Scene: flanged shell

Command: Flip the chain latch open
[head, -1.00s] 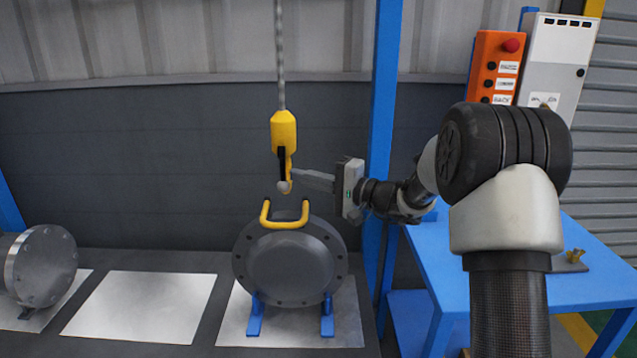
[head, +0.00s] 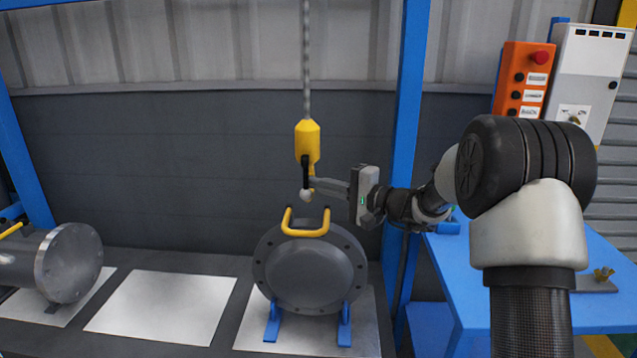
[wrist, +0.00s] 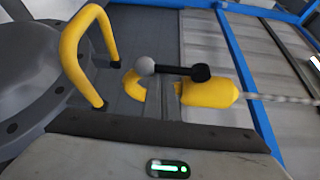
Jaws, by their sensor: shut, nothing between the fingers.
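The yellow hook block (head: 307,143) hangs from the chain (head: 307,60) above the flanged shell. Its black latch (head: 305,172) ends in a pale ball (head: 306,195) and points down across the hook's mouth. In the wrist view the latch (wrist: 180,70) lies across the yellow hook (wrist: 130,92), with the ball (wrist: 146,66) at its free end. My gripper (head: 314,184) is shut and empty, coming from the right. Its fingertips (wrist: 170,88) are right beside the latch; I cannot tell whether they touch it.
The flanged shell (head: 308,275) stands on blue supports below, with a yellow handle (head: 305,232) on top, close under the hook. A blue post (head: 407,140) stands behind my arm. A blue table (head: 520,270) is at right. Another flanged part (head: 70,265) lies at left.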

